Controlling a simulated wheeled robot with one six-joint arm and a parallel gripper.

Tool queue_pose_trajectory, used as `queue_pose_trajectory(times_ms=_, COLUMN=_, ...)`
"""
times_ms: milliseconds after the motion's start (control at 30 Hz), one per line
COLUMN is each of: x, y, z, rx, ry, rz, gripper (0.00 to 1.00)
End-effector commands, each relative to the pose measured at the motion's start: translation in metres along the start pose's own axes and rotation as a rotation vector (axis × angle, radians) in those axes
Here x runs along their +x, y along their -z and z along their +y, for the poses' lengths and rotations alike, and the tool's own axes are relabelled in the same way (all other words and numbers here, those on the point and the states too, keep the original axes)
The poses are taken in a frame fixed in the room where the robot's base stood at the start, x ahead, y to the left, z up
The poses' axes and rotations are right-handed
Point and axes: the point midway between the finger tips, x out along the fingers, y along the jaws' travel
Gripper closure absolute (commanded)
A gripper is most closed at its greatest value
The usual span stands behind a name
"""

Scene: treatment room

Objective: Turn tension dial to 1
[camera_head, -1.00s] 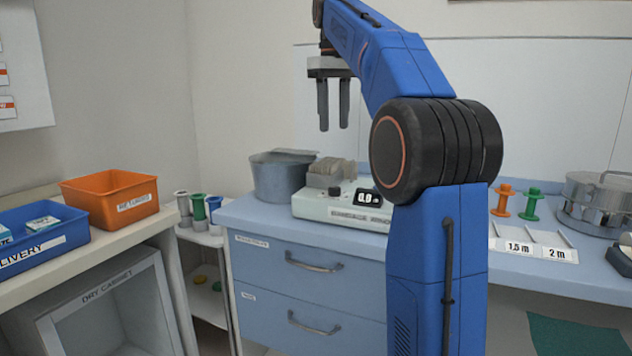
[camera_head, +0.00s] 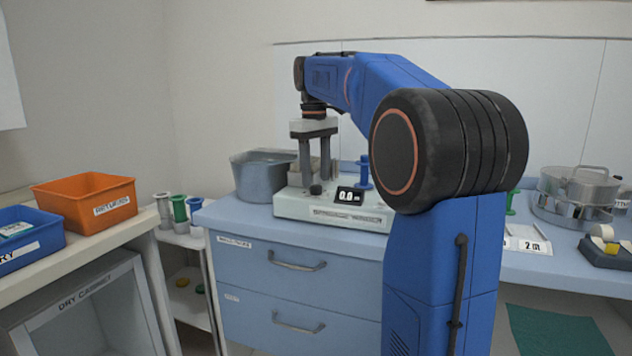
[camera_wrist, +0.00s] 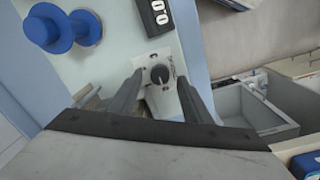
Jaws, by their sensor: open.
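The tension dial (camera_wrist: 160,74) is a small dark round knob on a pale marked plate of the white machine. In the head view the dial (camera_head: 316,188) sits at the machine's front left, beside the black display reading 0.0 (camera_head: 350,195). My gripper (camera_head: 315,176) points straight down over the machine, its two fingers apart. In the wrist view my gripper (camera_wrist: 160,90) is open, with one finger on each side of the dial and nothing held. I cannot tell how far the fingertips are above it. The numbers around the dial are too small to read.
A blue spool (camera_head: 364,172) stands behind the display. A grey bin (camera_head: 262,177) is left of the machine (camera_head: 330,211), on the blue counter. An orange bin (camera_head: 86,202) stands on the left bench. Steel pots (camera_head: 575,195) are at the right.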

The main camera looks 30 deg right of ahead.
Motion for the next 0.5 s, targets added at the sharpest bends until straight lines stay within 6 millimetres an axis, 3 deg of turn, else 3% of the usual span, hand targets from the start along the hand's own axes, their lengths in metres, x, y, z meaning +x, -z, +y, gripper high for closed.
queue_pose_trajectory(times_ms=200, x=0.020, y=0.000, z=0.000, rx=0.000, ry=0.000, rz=0.000, gripper=0.55)
queue_pose_trajectory(times_ms=500, x=0.024, y=0.000, z=0.000, rx=0.000, ry=0.000, rz=0.000, gripper=0.55)
